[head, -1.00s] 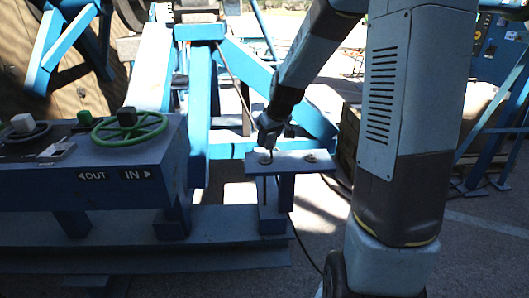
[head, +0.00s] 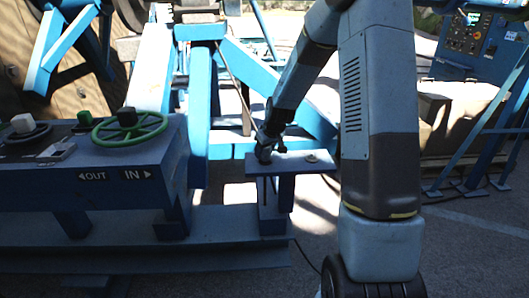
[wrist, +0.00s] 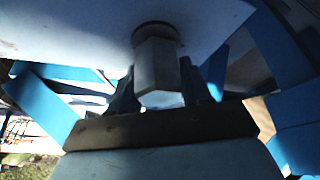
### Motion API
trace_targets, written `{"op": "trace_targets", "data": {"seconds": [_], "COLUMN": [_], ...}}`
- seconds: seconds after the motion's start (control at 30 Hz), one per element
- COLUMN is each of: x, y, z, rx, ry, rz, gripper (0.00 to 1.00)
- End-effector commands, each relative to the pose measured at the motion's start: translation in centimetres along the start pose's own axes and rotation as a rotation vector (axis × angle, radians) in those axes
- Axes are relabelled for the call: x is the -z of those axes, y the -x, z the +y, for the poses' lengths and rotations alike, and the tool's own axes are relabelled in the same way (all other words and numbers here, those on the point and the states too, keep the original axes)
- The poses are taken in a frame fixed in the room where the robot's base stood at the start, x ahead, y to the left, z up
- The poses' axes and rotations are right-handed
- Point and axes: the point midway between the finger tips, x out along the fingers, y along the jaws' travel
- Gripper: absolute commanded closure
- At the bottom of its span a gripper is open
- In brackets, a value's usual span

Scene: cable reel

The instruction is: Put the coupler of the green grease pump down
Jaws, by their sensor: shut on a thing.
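In the wrist view my gripper (wrist: 160,92) is shut on a grey metal coupler (wrist: 157,66) with flat sides, one finger on each side. The coupler's far end meets a dark ring (wrist: 154,30) at a pale flat plate; I cannot tell whether they are joined or only touching. In the head view my gripper (head: 264,153) is low at the left end of a small blue shelf (head: 285,167), and the coupler is hidden by the fingers. The green grease pump itself cannot be made out.
A brass-coloured fitting (head: 311,158) sits on the shelf's right part. A blue console with a green handwheel (head: 130,128) stands at left. A thin dark hose (head: 232,70) runs down behind the gripper. Blue frame beams stand close behind; open paving lies at right.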

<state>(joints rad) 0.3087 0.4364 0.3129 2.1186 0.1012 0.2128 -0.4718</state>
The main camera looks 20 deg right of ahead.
Motion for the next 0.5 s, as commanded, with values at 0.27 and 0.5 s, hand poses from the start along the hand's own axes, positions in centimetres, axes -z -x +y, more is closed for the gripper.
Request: {"op": "trace_targets", "data": {"seconds": [0.27, 0.5], "x": [-0.28, -0.35], "y": [-0.59, -0.75], "z": [-0.03, -0.05], "rx": [0.000, 0.000], "ry": [0.001, 0.001], "rz": [0.000, 0.000], "gripper": [0.87, 0.43]}}
